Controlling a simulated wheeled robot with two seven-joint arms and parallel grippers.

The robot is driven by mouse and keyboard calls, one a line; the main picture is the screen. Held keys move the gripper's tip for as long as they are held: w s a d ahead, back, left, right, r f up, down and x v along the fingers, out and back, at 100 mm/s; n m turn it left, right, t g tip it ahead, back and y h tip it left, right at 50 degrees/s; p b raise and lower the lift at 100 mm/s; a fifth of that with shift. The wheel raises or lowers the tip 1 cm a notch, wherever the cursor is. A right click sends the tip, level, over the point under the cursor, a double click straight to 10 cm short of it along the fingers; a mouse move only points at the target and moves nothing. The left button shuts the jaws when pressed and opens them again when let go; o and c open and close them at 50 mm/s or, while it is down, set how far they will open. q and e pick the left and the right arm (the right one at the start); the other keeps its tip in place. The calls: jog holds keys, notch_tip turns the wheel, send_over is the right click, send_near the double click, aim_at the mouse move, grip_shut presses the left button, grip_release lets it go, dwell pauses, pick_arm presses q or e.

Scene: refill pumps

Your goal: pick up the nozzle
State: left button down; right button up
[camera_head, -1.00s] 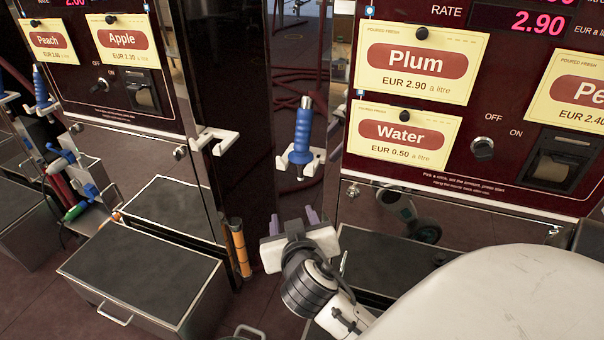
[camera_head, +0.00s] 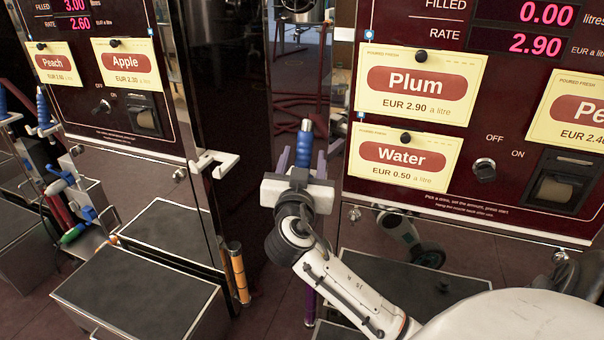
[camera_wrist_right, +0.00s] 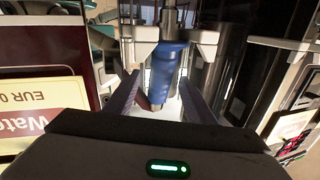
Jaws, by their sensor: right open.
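A blue nozzle (camera_head: 304,143) with a metal tip stands upright at its white holder, beside the Plum and Water pump. My right gripper (camera_head: 303,160) is open in front of it, with its purple fingers on either side of the handle, and hides the lower part of the nozzle in the head view. In the right wrist view the blue nozzle (camera_wrist_right: 165,72) stands between the two open fingers of my right gripper (camera_wrist_right: 163,90). I cannot tell whether either finger touches it. My left gripper is not in view.
The Plum and Water pump front (camera_head: 450,150) is close on the right. An empty white hook (camera_head: 212,163) sticks out on the left, above orange-banded cylinders (camera_head: 237,272). A metal box (camera_head: 140,285) stands on the floor. More nozzles hang at the far left.

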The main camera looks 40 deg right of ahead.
jog(key=shift+x, duration=1.3)
grip_shut()
jog(key=shift+r, duration=0.1)
